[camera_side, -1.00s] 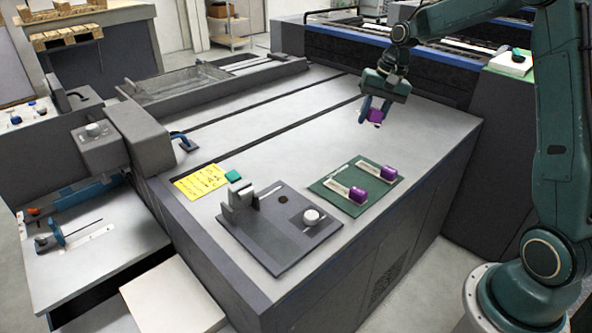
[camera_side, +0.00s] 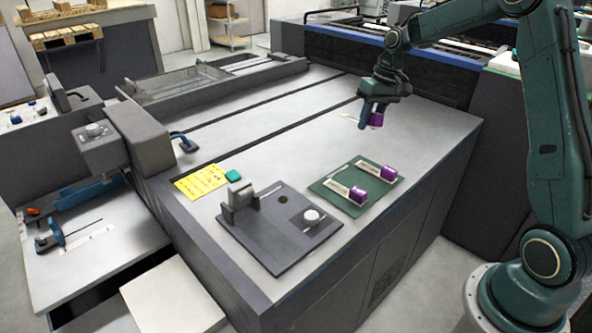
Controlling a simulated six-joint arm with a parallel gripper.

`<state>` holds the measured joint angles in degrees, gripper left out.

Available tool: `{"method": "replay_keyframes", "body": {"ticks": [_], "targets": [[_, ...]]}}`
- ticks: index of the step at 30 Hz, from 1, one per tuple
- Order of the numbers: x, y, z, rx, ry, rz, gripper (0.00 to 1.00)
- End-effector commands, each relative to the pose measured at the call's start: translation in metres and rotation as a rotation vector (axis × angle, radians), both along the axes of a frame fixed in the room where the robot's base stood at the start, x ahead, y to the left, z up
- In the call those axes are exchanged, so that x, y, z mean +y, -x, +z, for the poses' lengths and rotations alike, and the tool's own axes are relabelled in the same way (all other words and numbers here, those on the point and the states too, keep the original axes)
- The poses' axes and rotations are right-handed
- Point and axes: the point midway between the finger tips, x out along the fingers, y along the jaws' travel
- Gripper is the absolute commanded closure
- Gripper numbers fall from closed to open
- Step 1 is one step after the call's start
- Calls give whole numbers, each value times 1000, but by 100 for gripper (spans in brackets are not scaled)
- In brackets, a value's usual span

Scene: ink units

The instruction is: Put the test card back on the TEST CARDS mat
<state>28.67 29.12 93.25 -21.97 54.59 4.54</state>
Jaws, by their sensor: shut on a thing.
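My gripper (camera_side: 369,121) is above the far right part of the grey machine top, shut on a test card. The held test card (camera_side: 377,120) shows a purple block on the right of the fingers and a pale strip on the left; the fingers hide its middle. The green mat (camera_side: 337,199) lies nearer the camera, below and left of the gripper. Two similar cards lie on it: a near card (camera_side: 358,195) and a far card (camera_side: 388,173), each a pale strip with a purple block. Any lettering on the mat is unreadable.
A dark grey board (camera_side: 265,236) with an upright holder (camera_side: 238,198) and a round white knob (camera_side: 311,215) stands left of the mat. A yellow note (camera_side: 201,182) and a teal block (camera_side: 233,176) lie farther left. The machine top between gripper and mat is clear.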

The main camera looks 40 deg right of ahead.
Motion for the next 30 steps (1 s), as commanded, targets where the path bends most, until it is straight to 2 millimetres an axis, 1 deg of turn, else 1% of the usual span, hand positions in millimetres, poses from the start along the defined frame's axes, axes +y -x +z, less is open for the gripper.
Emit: {"method": "replay_keyframes", "body": {"ticks": [30], "targets": [[-23,-18,-44,-121,52,1131,96]]}}
